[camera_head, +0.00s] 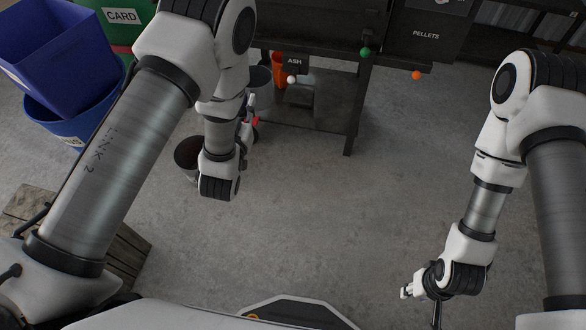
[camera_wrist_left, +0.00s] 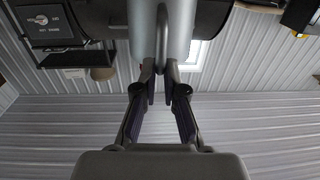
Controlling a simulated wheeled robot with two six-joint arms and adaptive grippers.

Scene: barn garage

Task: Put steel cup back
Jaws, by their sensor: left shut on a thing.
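The steel cup (camera_wrist_left: 178,35) is a smooth grey cylinder at the top of the left wrist view, with a vertical handle (camera_wrist_left: 161,45) facing me. My left gripper (camera_wrist_left: 160,75) is shut on that handle. In the head view my left gripper (camera_head: 250,112) is partly hidden by its own wrist, and a grey cylinder that looks like the steel cup (camera_head: 262,85) shows just beyond it, below the dark stove-like unit. My right gripper (camera_head: 420,300) hangs low at the right, away from the cup; its finger opening is unclear.
A dark unit on legs (camera_head: 352,110) carries ASH and PELLETS labels. An orange container (camera_head: 278,66) is beside the grey cylinder. A dark round container (camera_head: 186,152) stands left of my left wrist. Blue bins (camera_head: 45,50) and a wooden crate (camera_head: 128,255) are at left. The middle floor is clear.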

